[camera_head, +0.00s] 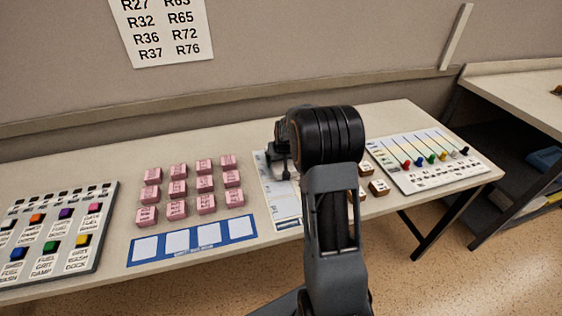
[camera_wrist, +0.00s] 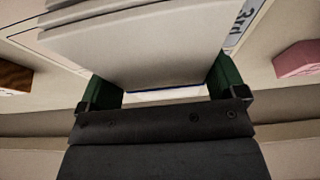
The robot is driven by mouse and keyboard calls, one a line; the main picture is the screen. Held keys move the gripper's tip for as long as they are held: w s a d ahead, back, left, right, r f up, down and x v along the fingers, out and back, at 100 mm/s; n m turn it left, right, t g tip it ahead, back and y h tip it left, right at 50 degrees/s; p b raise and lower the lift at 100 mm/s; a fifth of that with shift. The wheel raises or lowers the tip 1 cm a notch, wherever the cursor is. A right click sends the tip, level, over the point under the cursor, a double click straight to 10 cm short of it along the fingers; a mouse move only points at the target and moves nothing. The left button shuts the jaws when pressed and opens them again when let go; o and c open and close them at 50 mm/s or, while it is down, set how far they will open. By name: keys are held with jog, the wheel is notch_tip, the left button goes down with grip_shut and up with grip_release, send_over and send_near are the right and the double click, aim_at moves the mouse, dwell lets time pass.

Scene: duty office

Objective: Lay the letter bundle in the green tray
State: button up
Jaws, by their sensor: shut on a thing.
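My gripper (camera_wrist: 164,84) is shut on a pale, layered stack that looks like the letter bundle (camera_wrist: 150,45). In the wrist view the stack sits between the two dark green fingers and fills the upper middle. In the head view my gripper (camera_head: 279,152) is over the middle of the long table, partly behind my arm, and the bundle cannot be made out there. I cannot make out the green tray in either view.
Pink blocks (camera_head: 178,187) stand in rows on the table (camera_head: 119,168), behind a blue card strip (camera_head: 192,240). A button panel (camera_head: 60,232) is at the left. A board with coloured pegs (camera_head: 425,160) is at the right. Small wooden blocks (camera_head: 379,188) lie beside my arm.

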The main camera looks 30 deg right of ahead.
jog(key=shift+f, duration=0.5)
jog(key=shift+f, duration=0.15)
jog(key=o, duration=0.7)
